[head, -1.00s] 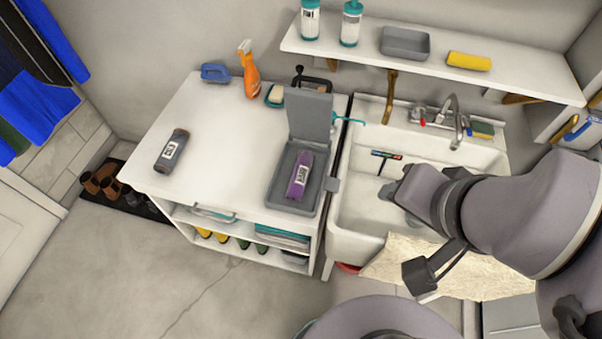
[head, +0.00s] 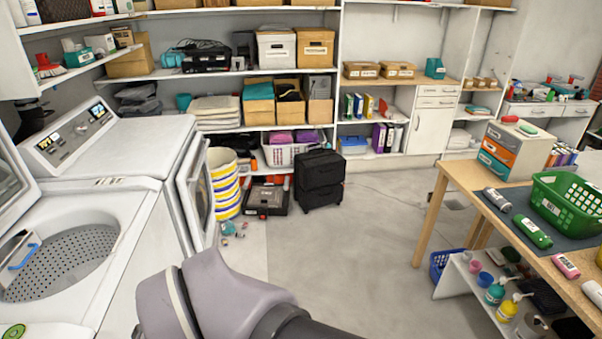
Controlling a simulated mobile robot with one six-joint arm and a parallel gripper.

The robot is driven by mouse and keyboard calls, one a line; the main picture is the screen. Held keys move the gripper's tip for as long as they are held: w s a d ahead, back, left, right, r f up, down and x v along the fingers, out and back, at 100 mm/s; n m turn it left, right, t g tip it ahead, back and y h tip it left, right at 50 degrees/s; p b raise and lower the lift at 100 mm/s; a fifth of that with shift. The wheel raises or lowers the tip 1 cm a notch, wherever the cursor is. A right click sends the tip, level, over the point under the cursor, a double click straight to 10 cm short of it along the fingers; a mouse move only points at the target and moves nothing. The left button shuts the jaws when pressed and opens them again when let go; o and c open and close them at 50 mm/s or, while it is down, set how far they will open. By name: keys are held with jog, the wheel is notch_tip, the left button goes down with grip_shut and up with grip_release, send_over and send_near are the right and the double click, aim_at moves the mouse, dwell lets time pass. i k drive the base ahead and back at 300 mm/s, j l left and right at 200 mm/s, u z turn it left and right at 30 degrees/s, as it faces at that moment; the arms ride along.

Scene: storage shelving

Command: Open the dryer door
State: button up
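The dryer (head: 130,145) is the white machine at the left, with a flat top and a control panel along its back. Its front faces right and shows at a steep slant. The dryer door (head: 199,190), with a white frame and a dark window, shows at that front and seems to stand out from it. I cannot tell surely whether it is ajar, and its lower part and any handle are hidden or unclear. My arm's links cross the bottom centre, in front of the dryer's lower front. My gripper is out of view.
An open top-loading washer (head: 95,215) stands nearer, left of my arm. A yellow-striped basket (head: 225,185) and black suitcase (head: 320,180) stand beyond the dryer. A wooden table (head: 470,185) with a green basket (head: 570,203) is at right. The middle floor is clear.

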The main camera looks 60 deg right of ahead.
aim_at(193, 179)
jog(key=l+z, duration=0.4)
jog(key=l, duration=0.3)
jog(key=l+z, duration=0.4)
jog(key=l, duration=0.3)
jog(key=i+l+z, duration=0.1)
jog(key=i+z, duration=0.15)
jog(key=i, duration=2.6)
